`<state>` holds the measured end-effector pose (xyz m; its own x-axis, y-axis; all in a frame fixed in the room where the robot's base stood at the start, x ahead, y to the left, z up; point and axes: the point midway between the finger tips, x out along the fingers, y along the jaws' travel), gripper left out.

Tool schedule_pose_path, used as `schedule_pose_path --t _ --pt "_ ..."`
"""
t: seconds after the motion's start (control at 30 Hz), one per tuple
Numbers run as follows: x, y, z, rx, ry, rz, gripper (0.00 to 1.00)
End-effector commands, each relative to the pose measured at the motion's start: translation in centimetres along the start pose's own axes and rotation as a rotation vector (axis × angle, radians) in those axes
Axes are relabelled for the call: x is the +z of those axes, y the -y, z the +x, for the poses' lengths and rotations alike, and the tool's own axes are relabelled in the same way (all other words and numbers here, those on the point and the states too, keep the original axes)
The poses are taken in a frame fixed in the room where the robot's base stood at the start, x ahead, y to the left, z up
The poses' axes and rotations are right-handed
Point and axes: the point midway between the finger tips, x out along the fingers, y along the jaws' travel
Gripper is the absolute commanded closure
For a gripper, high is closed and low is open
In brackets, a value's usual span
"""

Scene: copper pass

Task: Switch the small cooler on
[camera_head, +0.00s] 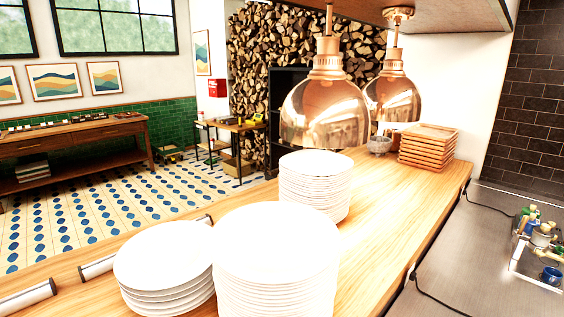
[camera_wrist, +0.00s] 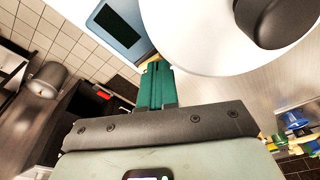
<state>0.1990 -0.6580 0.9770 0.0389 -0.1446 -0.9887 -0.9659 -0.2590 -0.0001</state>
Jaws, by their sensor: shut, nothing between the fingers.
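My gripper (camera_wrist: 156,70) shows in the wrist view, with its green fingers shut together and nothing between them. Its tips are close to a white rounded body with a black knob (camera_wrist: 277,18), at the upper right. Beside the tips at the upper left is a pale blue panel with a dark screen (camera_wrist: 117,22). Whether the tips touch either one I cannot tell. I cannot tell whether the white body or the panel belongs to the small cooler. No cooler is clearly recognisable in the head view, and my gripper is not in that view.
In the head view, stacks of white plates (camera_head: 276,255) and wooden trays (camera_head: 428,146) stand on the wooden counter (camera_head: 385,220) under copper lamps (camera_head: 323,108). A steel worktop (camera_head: 470,265) at right holds a rack of small items (camera_head: 540,250). A metal canister (camera_wrist: 47,80) is left in the wrist view.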

Motion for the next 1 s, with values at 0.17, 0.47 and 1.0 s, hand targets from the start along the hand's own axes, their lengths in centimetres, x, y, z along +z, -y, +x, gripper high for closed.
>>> schedule_pose_path --t 0.17,0.47,1.0 --pt "0.1 0.0 0.3 0.0 0.0 0.0 1.0" --pt "-0.2 0.0 -0.9 0.0 -0.001 0.0 1.0" --pt "-0.8 0.0 -5.1 0.001 -0.001 -0.001 1.0"
